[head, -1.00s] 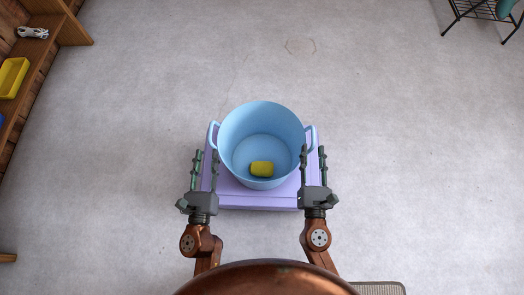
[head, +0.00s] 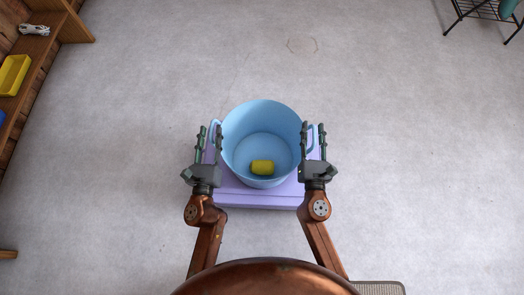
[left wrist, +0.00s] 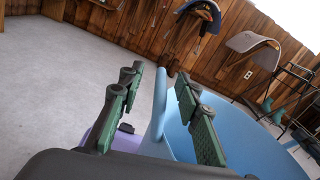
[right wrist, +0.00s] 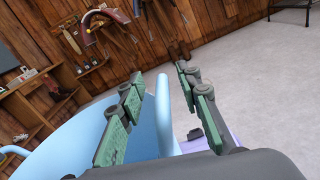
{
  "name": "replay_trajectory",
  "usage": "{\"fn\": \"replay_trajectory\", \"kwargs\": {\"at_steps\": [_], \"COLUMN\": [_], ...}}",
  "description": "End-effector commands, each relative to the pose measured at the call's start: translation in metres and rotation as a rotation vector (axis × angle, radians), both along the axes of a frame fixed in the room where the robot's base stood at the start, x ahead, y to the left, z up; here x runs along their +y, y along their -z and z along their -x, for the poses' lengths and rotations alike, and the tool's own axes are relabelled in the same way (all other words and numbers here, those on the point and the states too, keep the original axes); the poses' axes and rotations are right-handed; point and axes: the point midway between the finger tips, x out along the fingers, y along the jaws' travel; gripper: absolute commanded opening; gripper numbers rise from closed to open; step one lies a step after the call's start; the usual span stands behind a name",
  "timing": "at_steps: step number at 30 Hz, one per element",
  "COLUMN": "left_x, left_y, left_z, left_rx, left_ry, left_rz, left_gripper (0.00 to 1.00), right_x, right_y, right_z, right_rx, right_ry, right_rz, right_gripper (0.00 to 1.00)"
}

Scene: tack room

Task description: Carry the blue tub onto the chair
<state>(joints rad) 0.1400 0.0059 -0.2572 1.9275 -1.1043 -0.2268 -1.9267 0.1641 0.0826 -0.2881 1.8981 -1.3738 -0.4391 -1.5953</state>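The blue tub (head: 262,118) stands upright on a lilac stand (head: 255,197), with a yellow block (head: 262,167) lying inside on its floor. The tub has a loop handle on each side. My left gripper (head: 210,138) is open, its fingers on either side of the left handle (head: 215,133). In the left wrist view the blue handle (left wrist: 158,105) shows between the parted fingers. My right gripper (head: 313,139) is open around the right handle (head: 311,133). In the right wrist view that handle (right wrist: 163,110) stands between its fingers. No chair is recognisable in view.
A wooden shelf (head: 45,50) with a yellow bin (head: 13,75) stands at the left. A black wire rack (head: 487,12) is at the far right. A mat corner (head: 380,287) lies at the bottom. The grey floor around the stand is clear.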

Motion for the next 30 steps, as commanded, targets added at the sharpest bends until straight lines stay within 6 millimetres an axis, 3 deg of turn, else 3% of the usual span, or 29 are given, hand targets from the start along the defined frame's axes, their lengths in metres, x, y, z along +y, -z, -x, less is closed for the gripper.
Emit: {"fn": "replay_trajectory", "kwargs": {"at_steps": [6,19,30], "left_x": [0.0001,0.0000,-0.0004], "left_y": [0.0000,-0.0001,-0.0001], "left_z": [0.0002,0.0004,0.0004], "left_rx": [0.000,0.000,0.000], "left_ry": [0.000,0.000,0.001], "left_rz": [0.000,0.000,0.000], "left_gripper": [0.30,0.00,0.00], "right_x": [0.0000,0.0002,0.0004], "right_y": [0.0001,0.0001,-0.0001], "right_z": [0.0002,0.0004,0.0004], "right_rx": [0.000,0.000,0.000], "right_ry": [0.000,0.000,-0.001], "right_rz": [0.000,0.000,0.001], "right_gripper": [0.30,0.01,0.00]}}
